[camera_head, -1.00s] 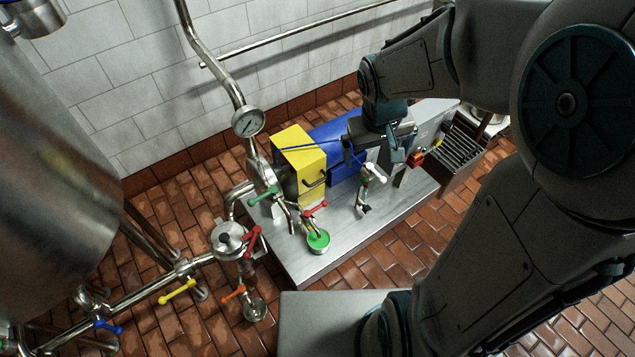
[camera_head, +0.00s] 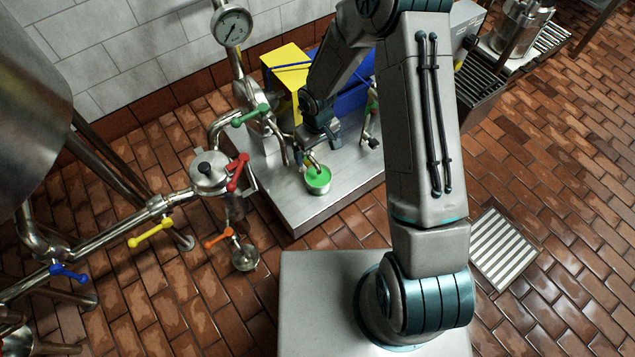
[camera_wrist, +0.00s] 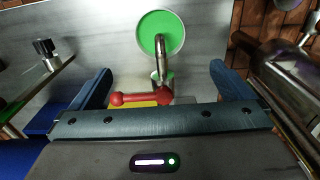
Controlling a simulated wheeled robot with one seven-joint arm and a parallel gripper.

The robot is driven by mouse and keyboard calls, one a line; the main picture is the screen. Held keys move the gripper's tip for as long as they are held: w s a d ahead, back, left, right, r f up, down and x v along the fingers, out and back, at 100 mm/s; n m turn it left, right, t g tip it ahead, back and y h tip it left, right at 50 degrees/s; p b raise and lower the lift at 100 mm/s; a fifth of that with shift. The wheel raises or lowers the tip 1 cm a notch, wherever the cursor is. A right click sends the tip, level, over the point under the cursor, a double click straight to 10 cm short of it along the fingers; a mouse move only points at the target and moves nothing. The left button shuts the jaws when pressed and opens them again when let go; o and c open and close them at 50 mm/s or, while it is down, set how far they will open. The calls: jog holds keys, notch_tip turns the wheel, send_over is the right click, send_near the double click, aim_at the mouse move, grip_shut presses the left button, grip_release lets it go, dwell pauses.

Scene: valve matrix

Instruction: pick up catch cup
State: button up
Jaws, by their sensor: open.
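The catch cup (camera_head: 317,182) is a small metal cup with a bright green top or filling. It stands on the metal platform (camera_head: 345,192) near its front edge. In the wrist view the cup (camera_wrist: 158,25) is at the top centre, beyond the fingertips. A bent metal spout with a red-handled valve (camera_wrist: 140,99) reaches over it. My gripper (camera_wrist: 162,85) is open and empty, its two blue fingers either side of the red handle in that view. In the head view my gripper (camera_head: 318,140) is just behind and above the cup; the fingertips are mostly hidden.
Pipes with a green handle (camera_head: 250,116) and a gauge (camera_head: 231,26) rise left of my gripper. A yellow box (camera_head: 286,70) and blue box stand behind. A lidded vessel (camera_head: 209,170) with a red handle is at left. The platform right of the cup is clear.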

aim_at(318, 165)
notch_tip(318, 165, down, 7)
jog(key=shift+f+b, duration=0.2)
jog(key=shift+b, duration=1)
jog(key=f+b, duration=0.1)
jog(key=f, duration=0.1)
jog(key=f+b, duration=0.2)
jog(key=f, duration=0.1)
jog(key=shift+s+d+f, duration=0.1)
jog(key=shift+s, duration=0.1)
jog(key=c, duration=1.3)
jog(key=shift+r, duration=0.2)
